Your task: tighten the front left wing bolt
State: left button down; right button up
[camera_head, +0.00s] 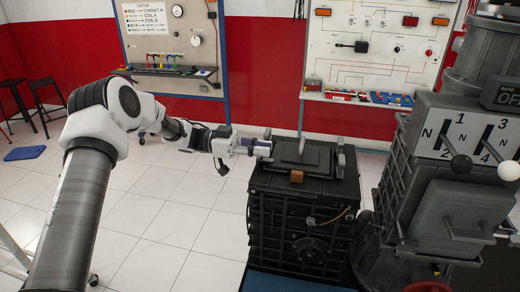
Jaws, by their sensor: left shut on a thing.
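The black box-shaped engine trainer (300,222) stands right of centre with a flat lid (306,156) on top. My left gripper (266,146) comes in from the left and reaches the top left edge of the trainer. It is shut on a small part there, which fits the front left wing bolt; the fingers hide most of it. Upright dark pieces, one of them (340,146) at the right of the lid, stand on the top. A small brown block (296,176) sits at the front edge of the top. My right gripper is out of view.
Wiring display boards (375,45) hang on the red and white wall behind. Stools (45,95) stand at the far left. The tiled floor (170,215) left of the trainer is clear.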

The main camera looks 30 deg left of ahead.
pick_arm(q)
jog(key=shift+d+f+g, duration=0.1)
jog(key=shift+f+g, duration=0.1)
jog(key=shift+g, duration=0.1)
jog(key=c, duration=1.3)
grip_release()
jog(key=shift+c, duration=0.2)
jog(key=shift+o, duration=1.1)
jog(key=shift+d+r, duration=0.1)
jog(key=shift+d, duration=0.05)
jog(key=v, duration=1.2)
